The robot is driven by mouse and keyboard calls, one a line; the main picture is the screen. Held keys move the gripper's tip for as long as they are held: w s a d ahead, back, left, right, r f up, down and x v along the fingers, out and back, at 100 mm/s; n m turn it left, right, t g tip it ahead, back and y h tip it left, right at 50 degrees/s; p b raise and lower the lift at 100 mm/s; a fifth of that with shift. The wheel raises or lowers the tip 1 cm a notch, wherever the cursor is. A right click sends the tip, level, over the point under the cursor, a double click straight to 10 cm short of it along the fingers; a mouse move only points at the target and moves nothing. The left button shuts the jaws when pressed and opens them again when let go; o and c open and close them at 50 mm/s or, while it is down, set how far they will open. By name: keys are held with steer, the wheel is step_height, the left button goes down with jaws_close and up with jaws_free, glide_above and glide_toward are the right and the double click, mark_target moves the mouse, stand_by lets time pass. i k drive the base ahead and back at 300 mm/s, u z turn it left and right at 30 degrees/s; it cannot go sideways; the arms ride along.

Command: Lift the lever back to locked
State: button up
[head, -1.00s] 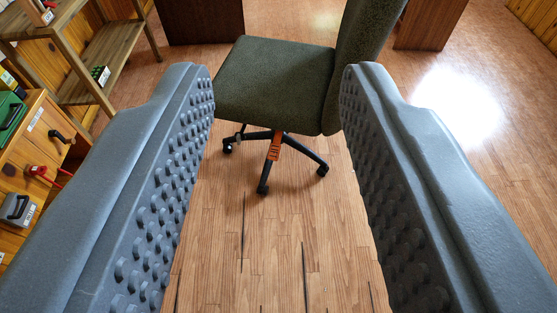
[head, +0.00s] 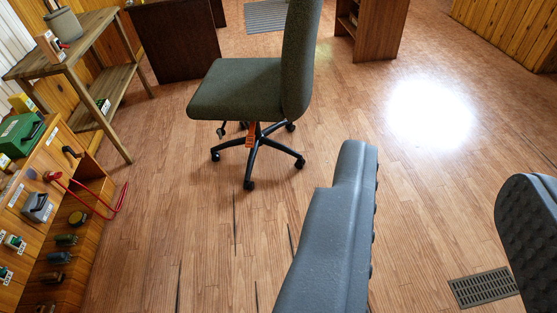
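My gripper (head: 436,172) is open and empty. Its two grey padded fingers are on the right side of the picture, above the wood floor. A sloped wooden panel (head: 42,178) at the far left carries several controls. Among them are a long bent red lever (head: 100,211) reaching out over the floor, a black handle (head: 72,152) above it and a grey boxed handle (head: 38,206). I cannot tell for sure which one is the task's lever, nor read the labels. My gripper is well to the right of the panel, touching nothing there.
A dark green office chair (head: 247,88) on a wheeled base stands in the middle. A wooden shelf table (head: 85,42) is at the upper left, with a green case (head: 20,132) on the panel's top. A floor grate (head: 484,288) lies at lower right. Open floor surrounds the chair.

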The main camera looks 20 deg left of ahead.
mark_target(249, 140)
steer(key=u, duration=0.75)
steer(key=i, duration=1.6)
steer(key=z, duration=0.4)
